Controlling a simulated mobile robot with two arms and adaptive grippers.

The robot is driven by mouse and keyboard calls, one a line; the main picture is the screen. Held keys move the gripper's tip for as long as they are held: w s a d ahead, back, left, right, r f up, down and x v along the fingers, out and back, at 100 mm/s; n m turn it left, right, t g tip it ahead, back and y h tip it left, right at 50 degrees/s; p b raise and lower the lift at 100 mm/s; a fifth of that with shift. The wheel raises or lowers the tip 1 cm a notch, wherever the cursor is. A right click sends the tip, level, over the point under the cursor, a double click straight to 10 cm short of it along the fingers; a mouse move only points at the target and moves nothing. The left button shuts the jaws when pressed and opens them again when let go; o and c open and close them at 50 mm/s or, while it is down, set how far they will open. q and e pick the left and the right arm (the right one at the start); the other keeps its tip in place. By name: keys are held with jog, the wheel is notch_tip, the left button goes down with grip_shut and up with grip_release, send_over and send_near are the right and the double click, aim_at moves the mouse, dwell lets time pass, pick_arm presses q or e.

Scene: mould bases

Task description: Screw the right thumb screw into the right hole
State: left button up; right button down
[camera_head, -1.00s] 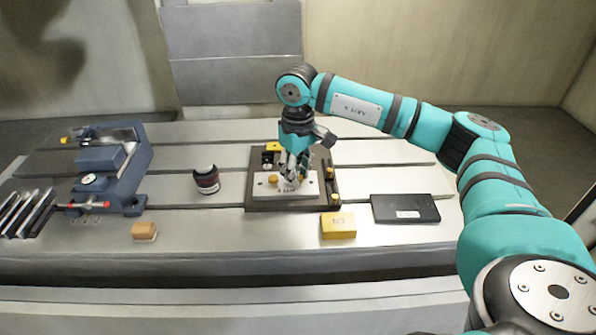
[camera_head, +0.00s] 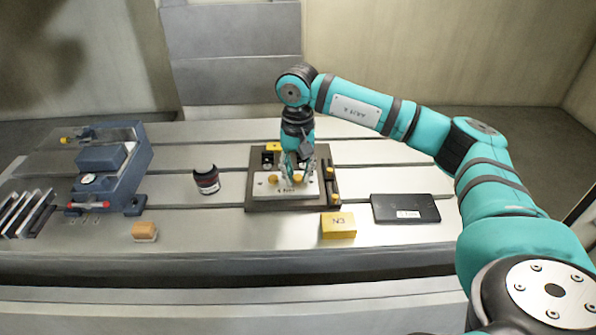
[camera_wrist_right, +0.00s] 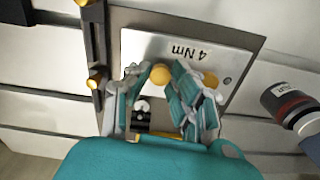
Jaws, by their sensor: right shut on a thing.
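The metal plate marked "4 Nm" (camera_head: 285,191) lies on a dark base (camera_head: 256,206) in the middle of the table. The right thumb screw (camera_head: 299,178) has an orange-yellow round head and stands on the plate; in the right wrist view its head (camera_wrist_right: 161,74) is between my fingers. The left thumb screw (camera_head: 272,180) sits on the plate's left part. My right gripper (camera_head: 299,174) points down from above and is shut on the right thumb screw. The hole and the screw's shaft are hidden. My left gripper is not in view.
A dark bar with yellow knobs (camera_head: 332,180) stands close on the right of the plate. A blue vise (camera_head: 118,172) stands far left.

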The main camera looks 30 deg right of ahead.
jog(key=m, duration=0.5)
jog(key=shift+m, duration=0.3)
jog(key=c, duration=1.1)
grip_release()
jog(key=shift+o, duration=0.2)
jog(key=shift+r+p, duration=1.75)
jog(key=shift+r, duration=0.8)
